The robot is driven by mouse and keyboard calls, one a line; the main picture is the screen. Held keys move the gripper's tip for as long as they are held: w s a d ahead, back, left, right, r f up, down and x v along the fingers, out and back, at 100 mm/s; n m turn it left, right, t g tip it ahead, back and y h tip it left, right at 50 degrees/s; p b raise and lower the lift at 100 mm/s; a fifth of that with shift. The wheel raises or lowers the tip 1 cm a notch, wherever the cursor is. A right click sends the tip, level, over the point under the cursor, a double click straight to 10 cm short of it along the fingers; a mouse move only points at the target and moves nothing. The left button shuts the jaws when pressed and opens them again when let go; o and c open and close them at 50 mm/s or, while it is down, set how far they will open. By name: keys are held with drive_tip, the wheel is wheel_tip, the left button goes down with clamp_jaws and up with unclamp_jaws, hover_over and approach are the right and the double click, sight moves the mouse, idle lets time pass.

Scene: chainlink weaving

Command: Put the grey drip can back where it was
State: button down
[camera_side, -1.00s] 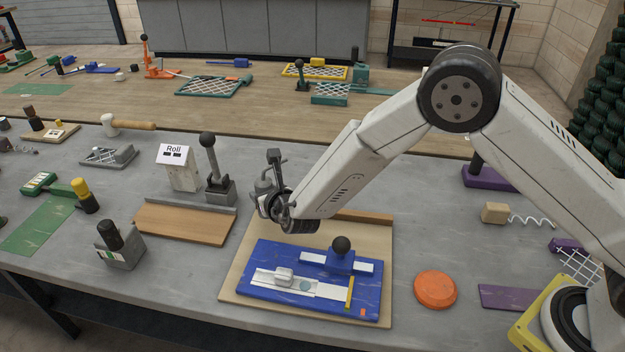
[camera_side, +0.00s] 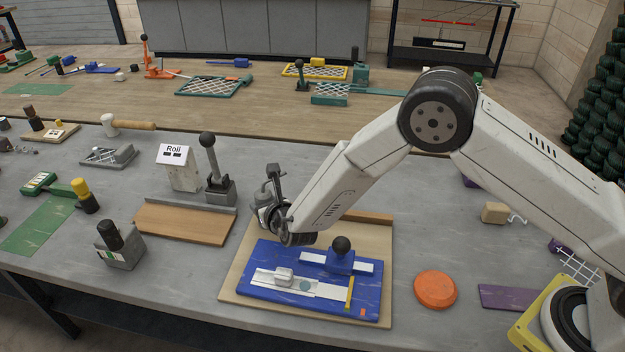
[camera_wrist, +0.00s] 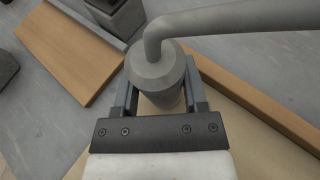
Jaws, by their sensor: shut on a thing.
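The grey drip can (camera_wrist: 155,75) has a conical top and a long bent spout that runs to the upper right in the wrist view. My gripper (camera_wrist: 160,88) is shut on its body, one finger on each side. In the side view my gripper (camera_side: 268,214) is at the back left of the pale wooden board (camera_side: 385,240), with the can (camera_side: 263,196) partly hidden by my wrist. I cannot tell whether the can's base touches anything.
A blue fixture (camera_side: 262,258) with a black-knobbed slide lies on the board, in front of my gripper. A wooden plate (camera_side: 180,222) and a grey lever tool (camera_side: 214,170) stand to the left. An orange disc (camera_side: 435,289) lies to the right on bare grey bench.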

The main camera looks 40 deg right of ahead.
drive_tip(key=shift+f, duration=0.1)
drive_tip(key=shift+c, duration=0.6)
unclamp_jaws()
drive_tip(key=shift+s+r, duration=0.3)
drive_tip(key=shift+v, duration=5.7)
drive_tip(key=shift+d, duration=0.1)
